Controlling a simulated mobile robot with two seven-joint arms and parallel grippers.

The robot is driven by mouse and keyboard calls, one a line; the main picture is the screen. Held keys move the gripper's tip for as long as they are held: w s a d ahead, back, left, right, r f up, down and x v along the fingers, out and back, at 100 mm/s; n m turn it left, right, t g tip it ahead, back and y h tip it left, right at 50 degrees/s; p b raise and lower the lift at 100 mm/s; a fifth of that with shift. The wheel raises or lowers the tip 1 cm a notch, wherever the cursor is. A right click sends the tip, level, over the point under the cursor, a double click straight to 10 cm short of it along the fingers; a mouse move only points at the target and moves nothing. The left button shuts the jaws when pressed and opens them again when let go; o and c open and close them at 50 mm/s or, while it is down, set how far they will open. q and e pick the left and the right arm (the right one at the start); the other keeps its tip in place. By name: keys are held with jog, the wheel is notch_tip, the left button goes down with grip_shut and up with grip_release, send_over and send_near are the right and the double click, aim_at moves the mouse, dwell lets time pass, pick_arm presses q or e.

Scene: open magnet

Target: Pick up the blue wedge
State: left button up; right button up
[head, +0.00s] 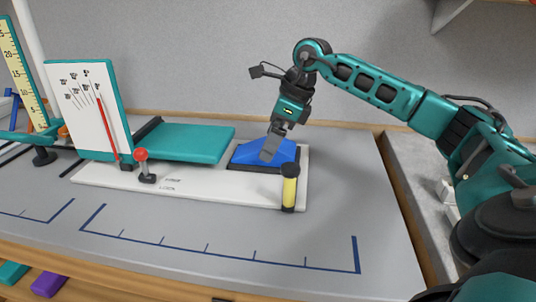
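The blue wedge (248,153) sits in a dark-rimmed recess on the right end of a white base board (215,191), beside a teal block. My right gripper (268,157) points down over the wedge, and its grey finger overlaps the wedge's right half in the head view. Only one finger shows clearly, so I cannot tell whether it is open or shut, or whether it touches the wedge. My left gripper is not in view.
A teal block (185,142), a red-knobbed lever (141,158) and a white dial panel (88,105) stand left of the wedge. A yellow and black post (289,188) stands at the board's front right corner. The grey table front, with blue marked lines, is clear.

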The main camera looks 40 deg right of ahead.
jog(key=shift+x, duration=0.75)
jog(key=shift+c, duration=0.4)
jog(key=c, duration=0.9)
